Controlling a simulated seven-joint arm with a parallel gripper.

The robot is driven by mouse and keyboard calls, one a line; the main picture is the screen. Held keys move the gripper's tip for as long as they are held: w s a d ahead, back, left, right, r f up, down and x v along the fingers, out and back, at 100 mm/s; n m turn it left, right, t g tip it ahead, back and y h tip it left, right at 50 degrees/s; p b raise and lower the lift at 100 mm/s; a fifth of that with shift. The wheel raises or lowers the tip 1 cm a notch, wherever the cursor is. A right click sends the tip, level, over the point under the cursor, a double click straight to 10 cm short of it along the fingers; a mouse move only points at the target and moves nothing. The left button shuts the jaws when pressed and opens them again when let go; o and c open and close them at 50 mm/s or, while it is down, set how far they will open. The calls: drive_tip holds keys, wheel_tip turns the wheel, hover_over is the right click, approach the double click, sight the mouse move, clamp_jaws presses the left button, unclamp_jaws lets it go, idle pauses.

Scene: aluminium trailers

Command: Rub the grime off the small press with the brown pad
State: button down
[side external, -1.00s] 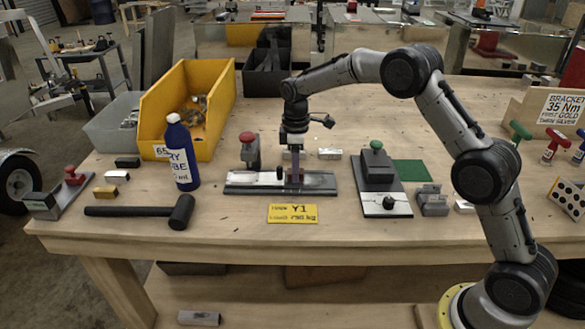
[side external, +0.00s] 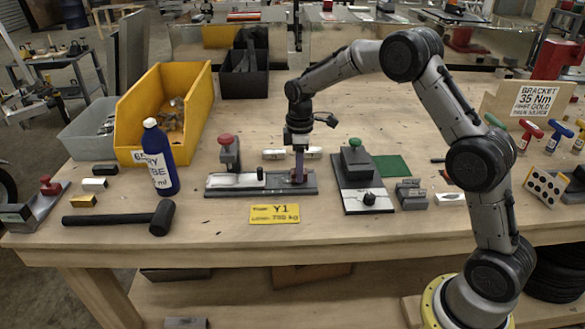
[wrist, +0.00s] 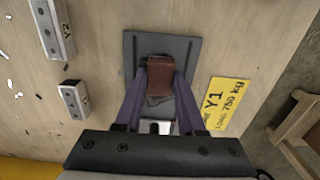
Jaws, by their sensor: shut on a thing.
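The small press, with a red knob (side external: 226,141) on a dark post, has a long flat grey base (side external: 225,190) along the middle of the bench. In the side view my gripper (side external: 299,178) points straight down at the right end of this base. It is shut on the brown pad (wrist: 160,72), which sits between its two purple fingers. In the wrist view the pad lies over the dark grey base plate (wrist: 190,50) and appears to touch it. A darker patch shows on the plate beside the pad; I cannot tell whether it is grime or shadow.
A green-knobbed press (side external: 355,160) stands close on the right. A yellow Y1 card (side external: 274,214) lies in front, and two metal bars (side external: 273,154) lie behind. A blue bottle (side external: 160,160), a black mallet (side external: 160,217) and a yellow bin (side external: 125,120) are on the left.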

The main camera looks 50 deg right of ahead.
sight(273, 181)
drive_tip(key=shift+s+d+f, duration=0.15)
drive_tip(key=shift+s+d, duration=0.5)
drive_tip(key=shift+s+d+f, duration=0.1)
drive_tip(key=shift+s+d, duration=0.55)
drive_tip(key=shift+f, duration=0.1)
drive_tip(key=shift+w+a, duration=0.1)
drive_tip(key=shift+w+a+f, duration=0.2)
drive_tip(key=shift+w+a, duration=1.3)
drive_tip(key=shift+a, duration=0.05)
drive_tip(key=shift+w+a+r, duration=0.15)
drive_tip(key=shift+w+a, duration=0.95)
drive_tip(key=shift+w+a+r, duration=0.1)
drive_tip(key=shift+w+a, duration=0.95)
drive_tip(key=shift+w, duration=0.05)
drive_tip(key=shift+r, duration=3.05)
drive_tip(key=shift+r, duration=0.1)
